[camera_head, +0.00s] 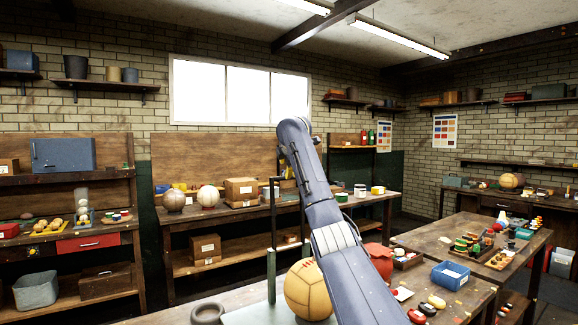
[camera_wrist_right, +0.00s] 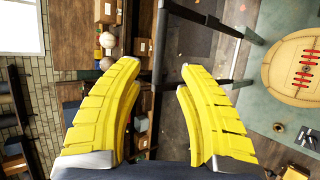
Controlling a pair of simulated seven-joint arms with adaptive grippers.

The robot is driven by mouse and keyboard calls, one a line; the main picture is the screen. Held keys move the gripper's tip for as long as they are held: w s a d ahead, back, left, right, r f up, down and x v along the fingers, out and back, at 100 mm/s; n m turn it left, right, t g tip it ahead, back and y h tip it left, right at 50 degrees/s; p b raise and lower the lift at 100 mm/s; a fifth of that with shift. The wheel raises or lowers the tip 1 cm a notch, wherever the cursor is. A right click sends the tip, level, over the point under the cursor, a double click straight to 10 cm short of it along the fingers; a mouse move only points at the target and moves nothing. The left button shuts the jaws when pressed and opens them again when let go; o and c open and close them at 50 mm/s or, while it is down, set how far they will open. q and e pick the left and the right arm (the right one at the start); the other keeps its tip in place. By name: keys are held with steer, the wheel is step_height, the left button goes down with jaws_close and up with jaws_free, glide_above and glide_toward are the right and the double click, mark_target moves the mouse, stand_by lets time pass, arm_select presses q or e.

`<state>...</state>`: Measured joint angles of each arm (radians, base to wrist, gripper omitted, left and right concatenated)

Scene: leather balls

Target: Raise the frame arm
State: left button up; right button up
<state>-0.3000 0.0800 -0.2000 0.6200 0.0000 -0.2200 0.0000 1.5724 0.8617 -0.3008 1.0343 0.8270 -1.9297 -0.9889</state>
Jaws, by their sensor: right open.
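A frame with two green posts (camera_head: 271,276) stands on the near bench. A thin dark upright with a short top bar (camera_head: 272,205) rises above it, partly hidden by my right arm. In the right wrist view, dark bars of the frame (camera_wrist_right: 160,45) show beyond and between the fingertips. My right gripper (camera_wrist_right: 160,75) has yellow fingers spread wide, with nothing held. I cannot tell how far the bars are from the fingers. A tan leather ball with red lacing (camera_wrist_right: 296,68) sits beside the frame; it also shows in the head view (camera_head: 308,291). My left gripper is not in view.
A dark ring (camera_head: 207,313) lies left of the frame. A back bench holds pale balls (camera_head: 208,196) and cardboard boxes (camera_head: 241,189). Open space lies above the near bench's left part.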

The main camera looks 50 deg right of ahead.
steer(key=shift+v, duration=1.05)
